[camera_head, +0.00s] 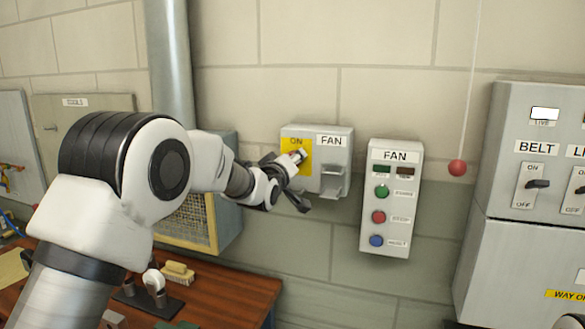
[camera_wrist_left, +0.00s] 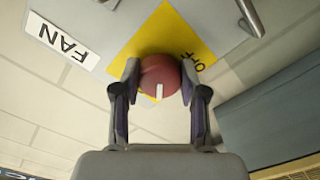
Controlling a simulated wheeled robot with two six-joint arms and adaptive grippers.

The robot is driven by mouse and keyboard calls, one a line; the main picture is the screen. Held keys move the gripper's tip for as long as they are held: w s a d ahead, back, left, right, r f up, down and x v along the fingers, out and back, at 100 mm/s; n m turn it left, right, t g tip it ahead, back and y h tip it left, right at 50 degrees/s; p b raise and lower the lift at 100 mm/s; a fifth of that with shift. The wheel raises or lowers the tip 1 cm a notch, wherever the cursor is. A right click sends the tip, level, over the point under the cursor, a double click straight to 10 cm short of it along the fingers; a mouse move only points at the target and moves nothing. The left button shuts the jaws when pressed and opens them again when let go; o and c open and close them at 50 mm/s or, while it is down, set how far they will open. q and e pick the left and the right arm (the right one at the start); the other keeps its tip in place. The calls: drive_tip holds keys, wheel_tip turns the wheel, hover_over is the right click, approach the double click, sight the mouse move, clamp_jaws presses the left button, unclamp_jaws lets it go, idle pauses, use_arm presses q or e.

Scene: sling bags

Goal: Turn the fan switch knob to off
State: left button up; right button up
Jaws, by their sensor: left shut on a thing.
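The fan switch box (camera_head: 343,150) is a grey wall box with a yellow plate (camera_head: 288,144) marked ON at its top and a FAN label. My left gripper (camera_head: 297,162) is at this plate and largely hides the knob in the head view. In the left wrist view, which shows the box upside down, the round red knob (camera_wrist_left: 160,72) sits between the fingers of my left gripper (camera_wrist_left: 160,80), shut on its sides. Its white mark points down in that picture, away from the word OFF at the upper right. My right gripper is out of view.
A grey hasp (camera_head: 334,182) sticks out beside the plate. A FAN button box (camera_head: 393,240) hangs to the right, then a red ball (camera_head: 457,168) on a cord and the BELT panel (camera_head: 510,185). A brush (camera_head: 178,272) lies on the wooden bench (camera_head: 235,292) below.

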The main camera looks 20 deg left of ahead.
use_arm(q)
drive_tip(key=n+b, duration=0.1)
drive_tip(key=n, duration=0.3)
drive_tip(key=shift+f, duration=0.1)
drive_tip(key=n+b, duration=0.1)
drive_tip(key=n, duration=0.4)
drive_tip(key=shift+n, duration=0.4)
drive_tip(key=o, duration=1.1)
drive_tip(key=shift+o, duration=0.2)
drive_tip(key=s, duration=1.2)
drive_tip(key=shift+a, duration=0.2)
